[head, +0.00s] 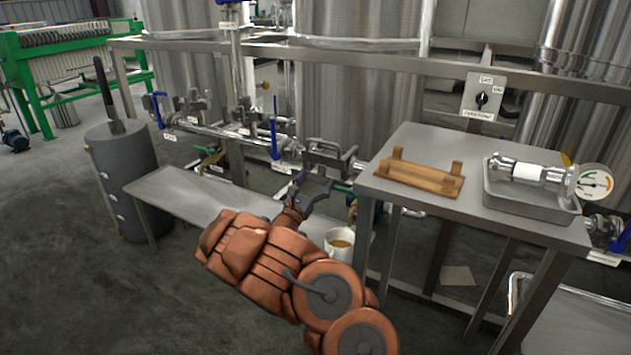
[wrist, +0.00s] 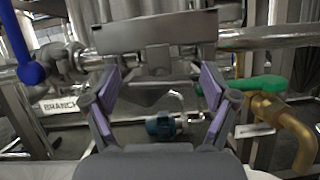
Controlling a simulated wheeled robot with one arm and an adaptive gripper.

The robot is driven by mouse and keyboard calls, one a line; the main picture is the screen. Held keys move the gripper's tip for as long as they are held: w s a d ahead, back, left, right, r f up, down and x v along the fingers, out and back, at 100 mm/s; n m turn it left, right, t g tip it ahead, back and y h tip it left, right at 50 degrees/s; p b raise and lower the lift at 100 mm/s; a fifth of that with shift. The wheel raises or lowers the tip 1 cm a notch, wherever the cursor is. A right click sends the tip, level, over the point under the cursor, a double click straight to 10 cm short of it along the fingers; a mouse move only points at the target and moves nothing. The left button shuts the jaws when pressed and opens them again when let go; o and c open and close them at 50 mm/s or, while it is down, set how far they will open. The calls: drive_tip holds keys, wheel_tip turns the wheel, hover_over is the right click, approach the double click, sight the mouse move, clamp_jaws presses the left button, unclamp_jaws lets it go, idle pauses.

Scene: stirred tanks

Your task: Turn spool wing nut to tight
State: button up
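The pipe spool's metal clamp fitting (head: 330,155) sits on the pipe line left of the steel table. In the wrist view, a wide grey bar (wrist: 155,32) spans the top centre, with a smaller block below it. It looks like the wing nut, but I cannot tell its exact tightness. My gripper (head: 314,182) is just in front of and below the fitting. In the wrist view its two purple-padded fingers (wrist: 160,78) are spread apart below the bar, one on each side of the block. Nothing is held between them. Contact with the fitting cannot be made out.
A white mug (head: 340,243) stands on the low bench (head: 185,190) beside my arm. A blue-handled valve (wrist: 28,68) is left of the fitting.

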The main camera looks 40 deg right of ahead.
idle(0.3)
drive_tip(key=v, duration=1.2)
